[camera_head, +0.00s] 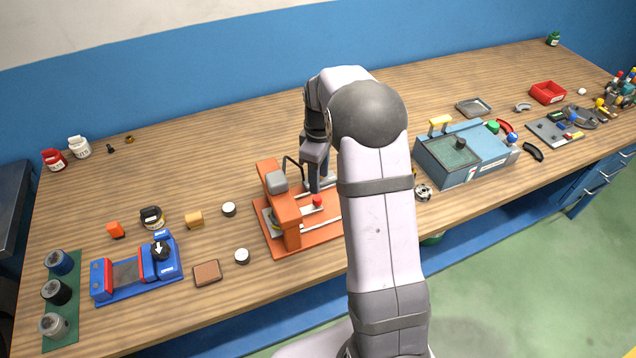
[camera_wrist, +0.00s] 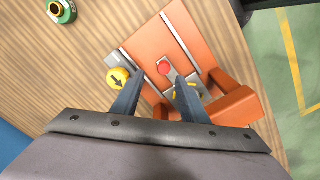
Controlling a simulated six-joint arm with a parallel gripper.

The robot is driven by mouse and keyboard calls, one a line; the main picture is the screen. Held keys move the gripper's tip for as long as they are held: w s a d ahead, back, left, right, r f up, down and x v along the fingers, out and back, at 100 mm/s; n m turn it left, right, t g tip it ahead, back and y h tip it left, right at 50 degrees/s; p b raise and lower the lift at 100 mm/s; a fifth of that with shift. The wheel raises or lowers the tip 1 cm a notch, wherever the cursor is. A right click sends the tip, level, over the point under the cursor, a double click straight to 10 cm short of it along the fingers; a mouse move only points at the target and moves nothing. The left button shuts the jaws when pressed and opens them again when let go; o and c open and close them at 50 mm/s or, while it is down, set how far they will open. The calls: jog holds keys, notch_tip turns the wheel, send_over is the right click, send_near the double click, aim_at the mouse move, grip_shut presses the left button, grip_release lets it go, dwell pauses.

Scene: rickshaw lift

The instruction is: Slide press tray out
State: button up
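The orange press (camera_head: 280,222) stands mid-table, with a grey block on its upright head. In the wrist view its orange base (camera_wrist: 160,35) carries pale rails and a grey metal tray (camera_wrist: 183,78) running toward the head. A red knob (camera_head: 317,201) sits on the tray; it also shows in the wrist view (camera_wrist: 164,67). My gripper (camera_head: 317,188) is low over the base, beside the knob. In the wrist view my gripper (camera_wrist: 156,92) has its fingers apart, with the knob just beyond the gap between them. I cannot tell whether they touch anything.
A yellow round dial (camera_wrist: 118,78) with a black arrow is beside the left finger. A blue fixture (camera_head: 135,272) and a brown block (camera_head: 207,272) lie left of the press. A blue-grey machine (camera_head: 464,155) stands to the right. My arm hides part of the table.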

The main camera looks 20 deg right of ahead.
aim_at(318, 198)
jog(key=shift+s+a, duration=0.25)
jog(key=shift+s, duration=0.05)
jog(key=shift+f+p, duration=1.3)
jog(key=shift+f, duration=2.35)
